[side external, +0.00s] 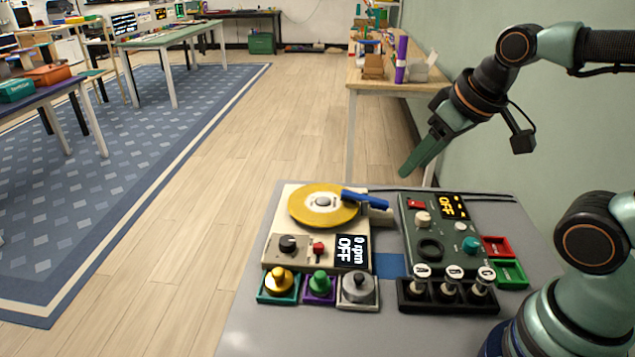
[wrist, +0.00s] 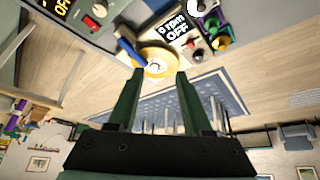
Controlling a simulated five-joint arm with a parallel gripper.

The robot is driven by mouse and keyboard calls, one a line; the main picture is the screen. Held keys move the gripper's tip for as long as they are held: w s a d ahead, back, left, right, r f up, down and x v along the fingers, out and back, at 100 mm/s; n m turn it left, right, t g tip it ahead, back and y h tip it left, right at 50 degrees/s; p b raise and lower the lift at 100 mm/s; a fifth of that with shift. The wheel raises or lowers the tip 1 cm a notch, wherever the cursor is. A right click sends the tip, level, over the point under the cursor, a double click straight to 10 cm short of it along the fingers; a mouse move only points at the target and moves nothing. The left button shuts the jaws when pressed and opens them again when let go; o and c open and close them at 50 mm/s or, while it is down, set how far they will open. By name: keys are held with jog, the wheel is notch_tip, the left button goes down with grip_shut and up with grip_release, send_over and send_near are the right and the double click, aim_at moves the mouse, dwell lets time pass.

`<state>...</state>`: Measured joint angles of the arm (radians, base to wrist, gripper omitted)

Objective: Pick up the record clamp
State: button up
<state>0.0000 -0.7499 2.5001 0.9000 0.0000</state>
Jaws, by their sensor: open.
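Three knobbed pieces sit in small trays along the front of the turntable: a gold one (side external: 279,281) in a teal tray, a green one (side external: 319,282) in a purple tray, and a wider grey one (side external: 358,287) in a pale tray. The grey one looks most like a record clamp, but no label shows. The cream turntable (side external: 283,249) carries a yellow record (side external: 315,207) and a blue tonearm (side external: 362,199). My gripper (side external: 405,172) is open and empty, above and behind the table. In the wrist view its fingers (wrist: 156,76) stand apart, with the record (wrist: 157,58) beyond them.
A dark green control box (side external: 411,215) stands right of the turntable. A black rack (side external: 445,301) holds three plungers marked A, B and C. Red (side external: 497,246) and green (side external: 510,273) trays lie to the right. The grey tabletop (side external: 270,328) is clear at front left.

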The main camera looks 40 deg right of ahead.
jog(key=o, duration=0.8)
jog(key=n+g, duration=0.6)
jog(key=n, duration=1.9)
send_over(278, 271)
notch_tip(278, 271, down, 12)
jog(key=f, duration=0.6)
jog(key=shift+s+d+f, duration=0.2)
jog(key=shift+s, duration=0.05)
jog(key=shift+w+a+f, duration=0.1)
jog(key=shift+f, duration=1.25)
jog(key=shift+w+a+f, duration=0.1)
jog(key=shift+f, duration=1.25)
